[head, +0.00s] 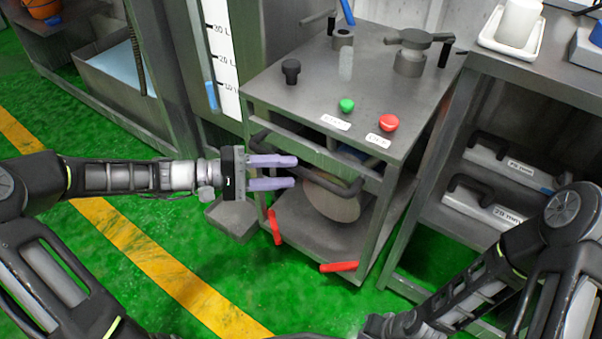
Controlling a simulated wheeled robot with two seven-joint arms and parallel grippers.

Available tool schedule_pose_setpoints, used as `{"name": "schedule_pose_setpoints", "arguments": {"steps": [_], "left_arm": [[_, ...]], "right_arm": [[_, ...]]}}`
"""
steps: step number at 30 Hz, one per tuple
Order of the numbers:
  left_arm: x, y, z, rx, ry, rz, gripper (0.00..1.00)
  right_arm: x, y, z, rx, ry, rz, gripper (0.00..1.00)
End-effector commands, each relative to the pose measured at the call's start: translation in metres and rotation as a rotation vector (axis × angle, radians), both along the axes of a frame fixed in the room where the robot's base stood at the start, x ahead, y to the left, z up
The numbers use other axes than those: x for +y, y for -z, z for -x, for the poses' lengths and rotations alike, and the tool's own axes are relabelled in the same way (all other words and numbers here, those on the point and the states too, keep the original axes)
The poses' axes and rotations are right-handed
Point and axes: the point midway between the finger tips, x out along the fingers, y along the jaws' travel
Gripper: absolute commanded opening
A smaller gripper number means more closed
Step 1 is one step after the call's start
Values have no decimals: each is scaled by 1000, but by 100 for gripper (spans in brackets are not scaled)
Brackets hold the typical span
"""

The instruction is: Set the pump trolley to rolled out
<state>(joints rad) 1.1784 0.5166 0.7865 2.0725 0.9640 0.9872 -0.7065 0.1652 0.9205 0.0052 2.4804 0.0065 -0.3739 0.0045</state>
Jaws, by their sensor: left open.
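The pump trolley (281,86) is a grey metal frame with a flat top, standing between a tank on the left and a shelf unit on the right. A rounded beige pump body (330,198) sits inside, above the lower shelf. Two red pedals (338,267) are low at the front corners. Contact cannot be told. My right arm is at the lower right; its gripper is not visible.
The shelf unit (540,85) stands close on the right. Green floor with a yellow stripe (165,275) is clear in front.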

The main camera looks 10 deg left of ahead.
Motion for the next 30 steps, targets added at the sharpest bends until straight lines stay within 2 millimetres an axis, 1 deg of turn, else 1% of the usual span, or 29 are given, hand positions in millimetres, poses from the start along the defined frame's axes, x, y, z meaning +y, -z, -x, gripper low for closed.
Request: {"name": "schedule_pose_setpoints", "arguments": {"steps": [1, 3, 9, 18, 30], "left_arm": [[-8, 5, -3, -1, 3, 0, 41], [-18, 6, -7, -1, 3, 0, 41], [-36, 7, -15, 0, 2, 0, 41], [-38, 6, -16, 1, 0, -1, 41], [-38, 6, -16, 1, 0, -1, 9]], "right_arm": [[0, 7, -1, -2, 1, 0, 0], [0, 11, -1, -4, 1, 1, 0], [0, 17, -3, -7, 4, 1, 0], [1, 16, -3, -7, 4, 1, 0], [0, 16, -3, -7, 4, 1, 0]]}}
